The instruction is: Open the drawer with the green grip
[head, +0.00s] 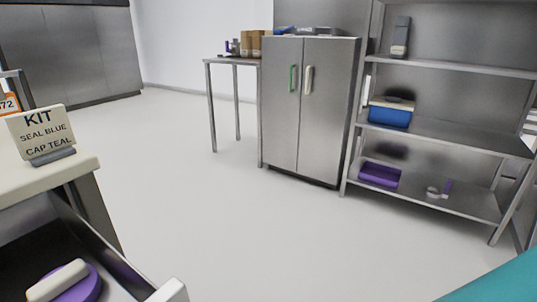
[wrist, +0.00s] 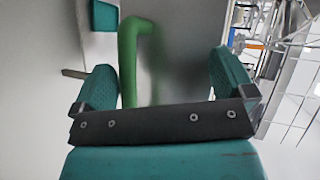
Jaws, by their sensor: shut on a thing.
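A green bent grip (wrist: 128,62) shows in the wrist view, standing against a grey metal surface. My gripper (wrist: 163,65) has teal fingers on either side; the grip lies close to the left finger, and its lower end is hidden behind the dark bar. I cannot see the contact itself. In the head view, an open drawer (head: 125,268) shows at the lower left, with a purple item (head: 82,288) with a cream handle inside.
A kit sign (head: 42,135) stands on the cream worktop (head: 75,172) above the drawer. A steel cabinet (head: 325,110) with one green and one cream door handle stands at the back. A shelf rack (head: 455,135) is to its right. The floor between is clear.

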